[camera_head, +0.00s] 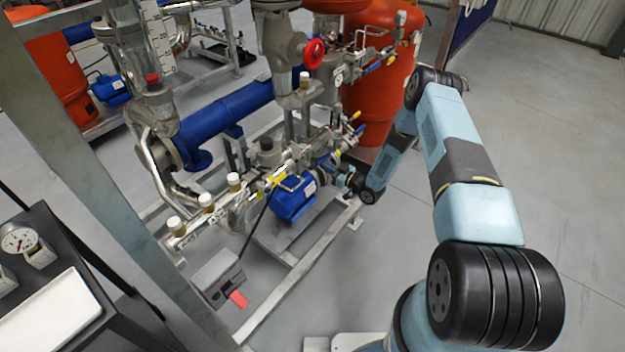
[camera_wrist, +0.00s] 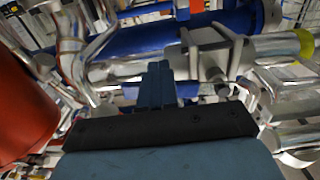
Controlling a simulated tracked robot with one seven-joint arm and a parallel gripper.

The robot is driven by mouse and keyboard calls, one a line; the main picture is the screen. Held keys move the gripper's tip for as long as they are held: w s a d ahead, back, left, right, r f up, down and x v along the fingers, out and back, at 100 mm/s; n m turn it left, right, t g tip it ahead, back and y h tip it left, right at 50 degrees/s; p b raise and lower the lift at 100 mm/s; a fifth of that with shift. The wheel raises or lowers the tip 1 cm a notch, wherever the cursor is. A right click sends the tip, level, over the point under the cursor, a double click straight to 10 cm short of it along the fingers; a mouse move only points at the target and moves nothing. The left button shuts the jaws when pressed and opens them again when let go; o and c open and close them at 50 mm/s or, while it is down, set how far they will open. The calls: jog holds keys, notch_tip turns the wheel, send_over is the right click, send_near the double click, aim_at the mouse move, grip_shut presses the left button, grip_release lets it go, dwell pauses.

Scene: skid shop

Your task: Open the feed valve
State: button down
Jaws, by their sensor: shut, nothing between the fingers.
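No readable label marks the feed valve, so I cannot tell which valve it is. Candidates in the head view are a red handwheel (camera_head: 314,53), a yellow handle (camera_head: 276,179) on the lower pipe beside the blue motor, and small yellow handles (camera_head: 357,115) farther back. My gripper (camera_head: 345,181) is at the skid, just right of the blue motor (camera_head: 293,197); its fingertips are hard to make out there. In the wrist view my gripper (camera_wrist: 157,72) is shut and empty, its fingers pointing toward silver piping. A grey bracket-like part (camera_wrist: 211,47) is just right of the fingers.
A red tank (camera_head: 378,90) stands behind the skid, close to my arm. A blue horizontal cylinder (camera_head: 228,115) crosses the skid. A dark bench with a gauge (camera_head: 20,240) is at left. Floor at right is clear.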

dwell(0.3)
jog(key=v, duration=1)
jog(key=shift+w+f, duration=0.15)
jog(key=shift+f, duration=0.3)
dwell(0.6)
jog(key=shift+d+r, duration=0.1)
jog(key=shift+d, duration=0.05)
